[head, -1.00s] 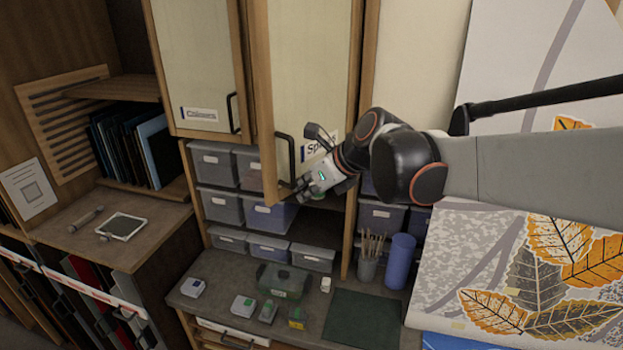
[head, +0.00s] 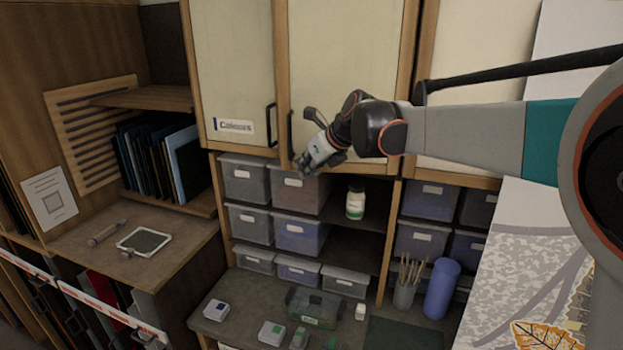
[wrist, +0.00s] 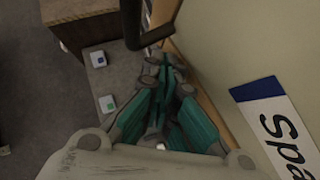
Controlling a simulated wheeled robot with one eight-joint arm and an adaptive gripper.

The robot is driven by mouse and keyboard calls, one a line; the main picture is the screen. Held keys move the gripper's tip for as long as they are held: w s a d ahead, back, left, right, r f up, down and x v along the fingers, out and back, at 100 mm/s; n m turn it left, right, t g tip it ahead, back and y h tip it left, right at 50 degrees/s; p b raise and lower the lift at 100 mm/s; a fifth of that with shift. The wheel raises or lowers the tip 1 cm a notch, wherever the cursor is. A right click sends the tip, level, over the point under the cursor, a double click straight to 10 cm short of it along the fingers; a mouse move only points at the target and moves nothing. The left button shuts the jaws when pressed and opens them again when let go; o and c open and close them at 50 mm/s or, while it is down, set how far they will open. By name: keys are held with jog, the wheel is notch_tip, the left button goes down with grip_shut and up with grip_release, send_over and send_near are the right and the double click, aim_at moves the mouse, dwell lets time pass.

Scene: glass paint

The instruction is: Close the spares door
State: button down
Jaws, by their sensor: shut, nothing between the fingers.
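The spares door (head: 345,60) is a cream panel with a wood frame, right of the Colours door (head: 235,70). It looks flush or nearly flush with the cabinet front; I cannot tell whether a small gap is left. Its dark handle (head: 290,128) is near its left edge. In the wrist view the door face (wrist: 235,50) fills the right side, with a partly cut-off "Spa" label (wrist: 280,130). My gripper (head: 303,170) is shut and empty at the door's lower left corner, close to the frame, below the handle (wrist: 135,25). My arm hides the door's lower edge and label.
Several grey bins (head: 245,180) and a white bottle (head: 355,203) stand on shelves below the doors. A green case (head: 315,307), a brush pot (head: 405,295) and a blue cylinder (head: 442,288) stand on the counter below.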

jog(key=shift+w+d, duration=0.15)
jog(key=shift+w, duration=2.6)
jog(key=shift+s, duration=0.1)
